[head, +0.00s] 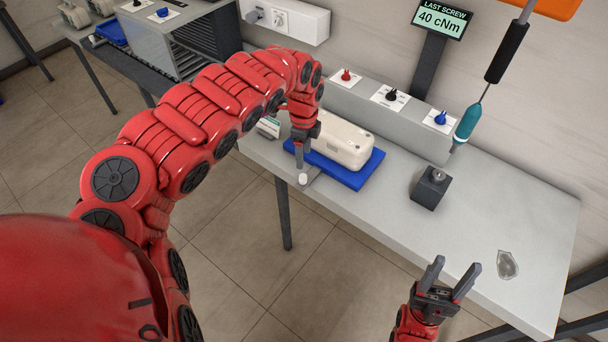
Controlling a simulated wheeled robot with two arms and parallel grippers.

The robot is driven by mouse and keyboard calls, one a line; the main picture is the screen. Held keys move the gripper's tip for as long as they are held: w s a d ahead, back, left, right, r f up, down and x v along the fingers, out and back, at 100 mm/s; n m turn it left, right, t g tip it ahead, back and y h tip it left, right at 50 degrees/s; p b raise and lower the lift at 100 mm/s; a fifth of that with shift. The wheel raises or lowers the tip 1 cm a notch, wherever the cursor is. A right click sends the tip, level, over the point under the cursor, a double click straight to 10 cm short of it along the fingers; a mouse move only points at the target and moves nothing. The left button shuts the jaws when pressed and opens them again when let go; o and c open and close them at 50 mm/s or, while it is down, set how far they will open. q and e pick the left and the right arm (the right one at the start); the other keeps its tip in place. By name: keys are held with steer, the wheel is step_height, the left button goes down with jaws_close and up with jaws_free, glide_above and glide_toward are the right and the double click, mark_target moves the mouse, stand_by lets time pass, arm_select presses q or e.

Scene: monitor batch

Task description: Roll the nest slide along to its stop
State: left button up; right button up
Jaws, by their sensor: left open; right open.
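The nest slide is a blue plate (363,177) on the workbench, with a cream-white monitor housing (343,144) lying on it. A small grey bracket with a white knob (303,179) sits at the plate's near left corner. My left gripper (300,160) points down just above this knob, beside the housing's left end. Its fingers look edge-on, and I cannot tell whether they touch the knob. My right gripper (449,275) is open and empty at the bench's near edge, lower right. My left arm hides part of the bench behind the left gripper.
A dark block (430,187) stands right of the nest. A teal screwdriver (466,126) hangs above the bench. A clear bag-like piece (507,265) lies at the right. A switch panel (390,97) runs along the back. A conveyor (120,62) adjoins at left.

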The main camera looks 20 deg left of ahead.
mark_target(304, 176)
arm_select(q)
step_height(304, 176, down, 11)
steer(key=shift+r, duration=0.1)
stand_by(0.3)
jaws_close()
stand_by(1.4)
